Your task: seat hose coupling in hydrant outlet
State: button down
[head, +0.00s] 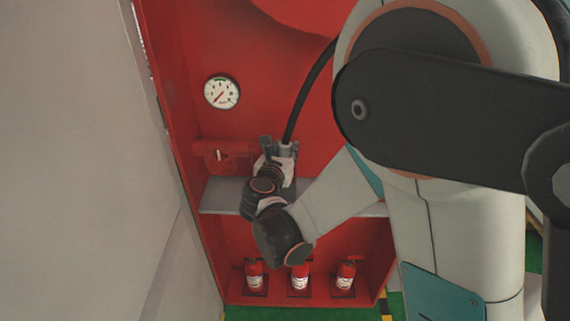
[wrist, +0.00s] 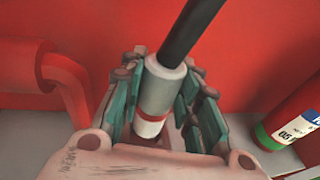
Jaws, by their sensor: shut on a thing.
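The hose coupling (wrist: 160,90) is a grey cylinder with a red band and a pale lower end, and the black hose (wrist: 195,28) runs up from its top. In the head view the coupling (head: 286,147) is small and partly hidden by the fingers. My gripper (wrist: 157,105) is shut on the coupling, its teal-padded fingers on both sides. In the head view my gripper (head: 279,152) is above the grey shelf, right of the red hydrant pipe (head: 219,153). That pipe bends downward at the left of the wrist view (wrist: 65,75). I cannot make out the outlet's mouth clearly.
A pressure gauge (head: 222,92) is on the red back wall. The grey shelf (head: 226,194) runs below the pipe. Red extinguishers (head: 300,277) stand at the cabinet's bottom. A red canister with a green band (wrist: 285,125) is right of my gripper in the wrist view.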

jog(key=shift+f+b, duration=0.9)
jog(key=shift+f, duration=1.25)
jog(key=shift+f, duration=0.1)
jog(key=c, duration=1.2)
grip_release()
jog(key=shift+s+r, duration=0.2)
jog(key=shift+s, duration=0.1)
jog(key=p+v, duration=0.3)
jog(key=v, duration=0.8)
jog(key=shift+s+p, duration=0.2)
jog(key=shift+p, duration=0.15)
jog(key=shift+r, duration=0.1)
